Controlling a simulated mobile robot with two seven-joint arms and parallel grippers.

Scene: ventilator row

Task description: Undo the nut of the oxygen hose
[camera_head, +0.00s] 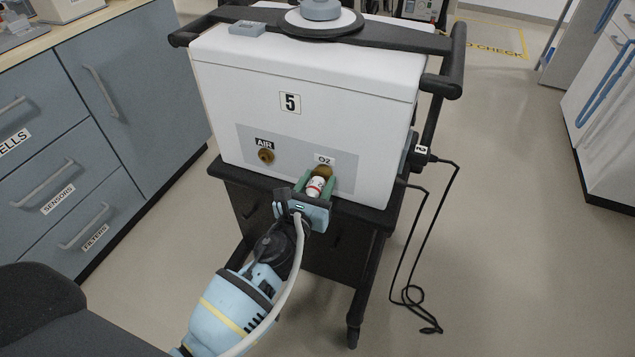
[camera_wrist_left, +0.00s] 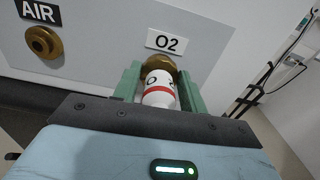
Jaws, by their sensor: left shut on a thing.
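The white ventilator (camera_head: 300,110) marked 5 stands on a dark cart. Its brass O2 port (camera_head: 323,171) is below the O2 label; it also shows in the left wrist view (camera_wrist_left: 158,64). A white nut with a red band (camera_head: 316,187) sits at the port, also seen in the left wrist view (camera_wrist_left: 160,90). My left gripper (camera_head: 318,184) is shut on the nut, its green fingers on either side. The pale oxygen hose (camera_head: 292,285) runs down from the gripper along my arm. Threads are hidden. My right gripper is not in view.
A brass AIR port (camera_head: 266,156) with nothing attached is left of the O2 port. Blue-grey drawers (camera_head: 75,140) stand at the left. A black power cord (camera_head: 430,230) hangs at the cart's right, looped on the floor. The floor to the right is clear.

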